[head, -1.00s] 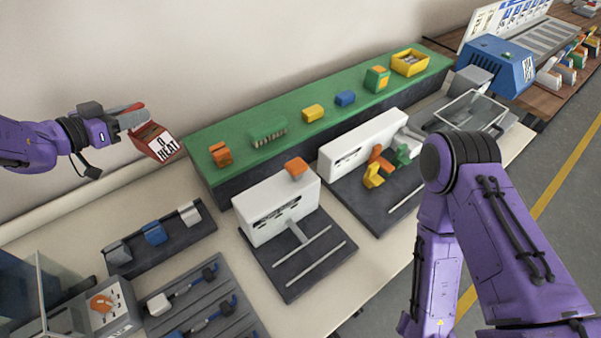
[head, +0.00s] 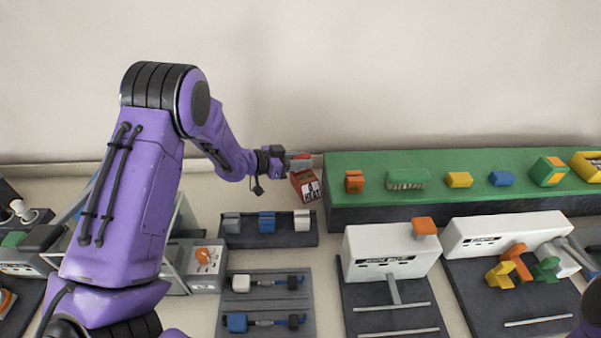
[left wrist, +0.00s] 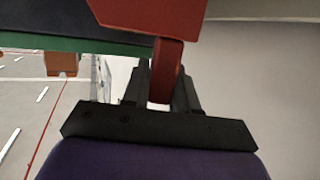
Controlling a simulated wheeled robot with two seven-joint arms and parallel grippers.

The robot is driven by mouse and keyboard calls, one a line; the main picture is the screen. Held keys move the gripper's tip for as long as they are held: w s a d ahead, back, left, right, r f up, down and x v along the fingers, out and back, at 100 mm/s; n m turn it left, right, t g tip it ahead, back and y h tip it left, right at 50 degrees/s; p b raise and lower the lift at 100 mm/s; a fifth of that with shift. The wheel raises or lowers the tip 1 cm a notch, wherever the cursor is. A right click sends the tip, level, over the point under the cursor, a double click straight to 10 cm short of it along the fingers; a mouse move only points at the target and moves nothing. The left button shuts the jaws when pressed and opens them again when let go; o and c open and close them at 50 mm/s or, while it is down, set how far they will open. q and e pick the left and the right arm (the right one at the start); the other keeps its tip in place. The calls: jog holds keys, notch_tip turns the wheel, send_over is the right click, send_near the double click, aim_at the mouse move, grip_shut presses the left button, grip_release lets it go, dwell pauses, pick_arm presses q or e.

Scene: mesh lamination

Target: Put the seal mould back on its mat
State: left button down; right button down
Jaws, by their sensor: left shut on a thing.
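My left gripper (head: 298,162) is shut on the handle of a red block marked HEAT (head: 307,187). The block hangs just left of the long green mat (head: 450,165) and appears apart from it. In the left wrist view the block (left wrist: 150,12) fills the top, and its red handle (left wrist: 165,70) sits between the fingers. On the green mat stand an orange piece (head: 354,182), a toothed green piece (head: 406,179), a yellow block (head: 459,180) and a blue block (head: 501,178). I cannot tell by label which thing is the seal mould. My right gripper is out of view.
A dark rack (head: 262,238) with grey, blue and white pieces stands below the block. A grey tray (head: 265,304) with blue-handled tools lies nearer. A white machine (head: 390,250) stands right of them. Bare table shows left of the green mat.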

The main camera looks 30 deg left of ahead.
aim_at(292, 176)
pick_arm(q)
notch_tip(292, 176, down, 5)
jog(key=shift+f+p, duration=0.15)
jog(key=shift+p, duration=0.15)
jog(key=shift+f, duration=0.1)
jog(key=shift+f, duration=0.1)
jog(key=c, duration=0.9)
grip_release()
